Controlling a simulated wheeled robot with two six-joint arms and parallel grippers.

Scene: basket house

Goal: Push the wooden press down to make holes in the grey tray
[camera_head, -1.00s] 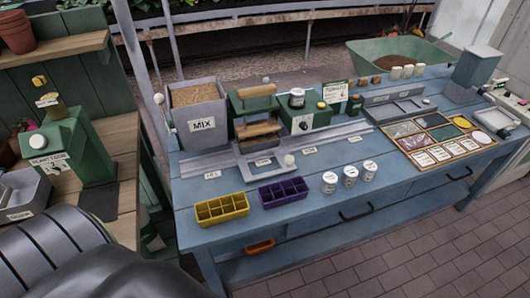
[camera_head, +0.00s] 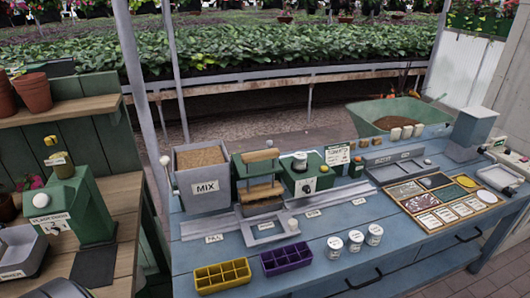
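The press stands on the blue bench in the head view. It has a green frame (camera_head: 240,178) with a wooden bar (camera_head: 262,155) on top and a wooden block (camera_head: 262,191) lower down. A gap shows between bar and block. A grey tray (camera_head: 262,238) sits on the bench in front of the press, with a white knob (camera_head: 292,224) at its right. The tray's inside is too small to make out, so I cannot tell if it has holes. Neither of my grippers is in view.
A MIX bin (camera_head: 203,181) stands left of the press, a green machine (camera_head: 304,178) right of it. Yellow (camera_head: 222,277) and purple (camera_head: 287,259) cell trays and white pots (camera_head: 355,240) line the front. A wooden table (camera_head: 125,215) stands left.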

